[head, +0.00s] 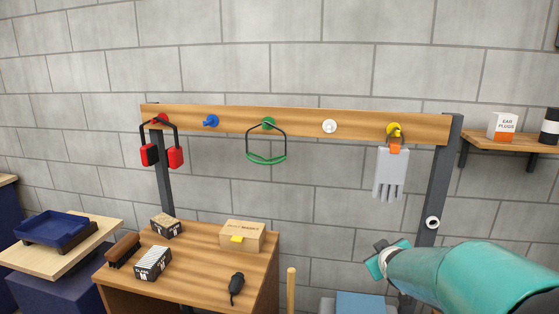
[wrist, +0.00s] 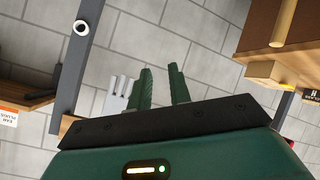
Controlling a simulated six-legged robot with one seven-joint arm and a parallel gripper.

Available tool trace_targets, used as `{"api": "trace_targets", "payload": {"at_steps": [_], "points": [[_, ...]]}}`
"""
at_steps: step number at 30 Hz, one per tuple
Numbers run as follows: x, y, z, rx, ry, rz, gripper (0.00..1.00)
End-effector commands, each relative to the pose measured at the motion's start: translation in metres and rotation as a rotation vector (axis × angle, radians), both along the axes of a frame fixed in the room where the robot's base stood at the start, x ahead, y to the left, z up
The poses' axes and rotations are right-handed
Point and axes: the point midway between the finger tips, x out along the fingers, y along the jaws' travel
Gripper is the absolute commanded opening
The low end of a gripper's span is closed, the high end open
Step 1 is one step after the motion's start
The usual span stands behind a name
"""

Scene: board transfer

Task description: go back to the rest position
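My gripper (head: 376,262) is at the lower right of the head view, in front of the rack's right post and below the hanging grey glove. In the wrist view my gripper (wrist: 161,68) shows two dark green fingers standing apart with nothing between them, so it is open and empty. The grey glove (head: 391,172) hangs by an orange tab from the yellow peg (head: 394,130). It also shows in the wrist view behind the left finger (wrist: 117,90), apart from it as far as I can tell.
The wooden peg board (head: 360,125) also bears red ear muffs (head: 175,157) and a green-rimmed hanging item (head: 266,158). The blue peg (head: 211,121) and white peg (head: 330,126) are bare. A wooden table (head: 200,258) holds several boxes. A shelf (head: 525,142) is at right.

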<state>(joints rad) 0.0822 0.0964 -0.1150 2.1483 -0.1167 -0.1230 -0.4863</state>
Motion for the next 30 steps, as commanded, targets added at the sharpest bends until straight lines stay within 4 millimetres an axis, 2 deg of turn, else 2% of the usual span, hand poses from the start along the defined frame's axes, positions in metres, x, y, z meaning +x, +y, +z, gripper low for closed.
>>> {"api": "trace_targets", "payload": {"at_steps": [1,3,10,18,21,25,30], "points": [[-0.017,0.009,0.013,0.038,0.018,-0.013,0.20],[-0.041,0.021,0.023,0.091,0.056,-0.033,0.20],[-0.127,0.058,0.046,0.251,0.188,-0.102,0.20],[-0.240,0.095,0.052,0.398,0.354,-0.195,0.20],[-0.275,0.104,0.049,0.434,0.407,-0.228,0.20],[-0.303,0.110,0.045,0.457,0.452,-0.257,0.20],[-0.310,0.112,0.043,0.464,0.468,-0.267,0.20]]}}
